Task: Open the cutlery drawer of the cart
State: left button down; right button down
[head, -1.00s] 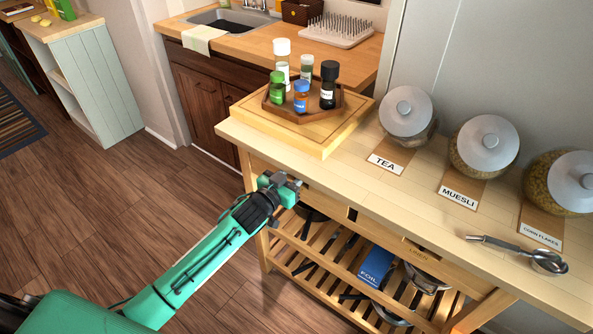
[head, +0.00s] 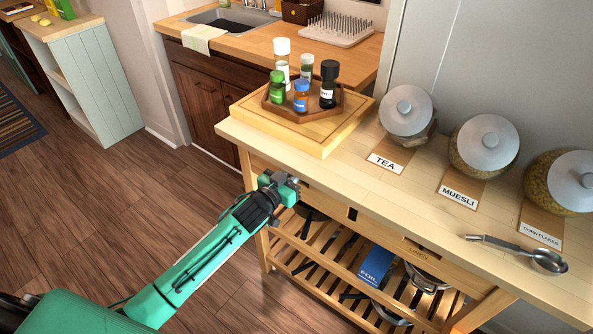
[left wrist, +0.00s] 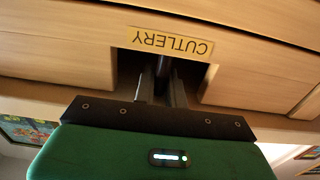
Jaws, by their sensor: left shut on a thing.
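The wooden cart (head: 225,129) stands to the right in the head view, with a row of drawers under its top. The cutlery drawer (left wrist: 60,45) fills the wrist view; its CUTLERY label (left wrist: 171,43) appears upside down beside a dark cut-out in the front. My left gripper (head: 298,186) is at this drawer at the cart's left end. In the left wrist view its fingers (left wrist: 161,85) reach into the cut-out and are shut on a dark handle bar there, partly hidden by the fingers. The drawer looks closed or nearly so. My right gripper is not in view.
On the cart top are a board (head: 318,145) with a tray of bottles, several lidded jars and a metal scoop (head: 547,261). A slatted shelf below holds a foil box (head: 377,265) and pans. Wooden floor (head: 120,200) lies open to the left.

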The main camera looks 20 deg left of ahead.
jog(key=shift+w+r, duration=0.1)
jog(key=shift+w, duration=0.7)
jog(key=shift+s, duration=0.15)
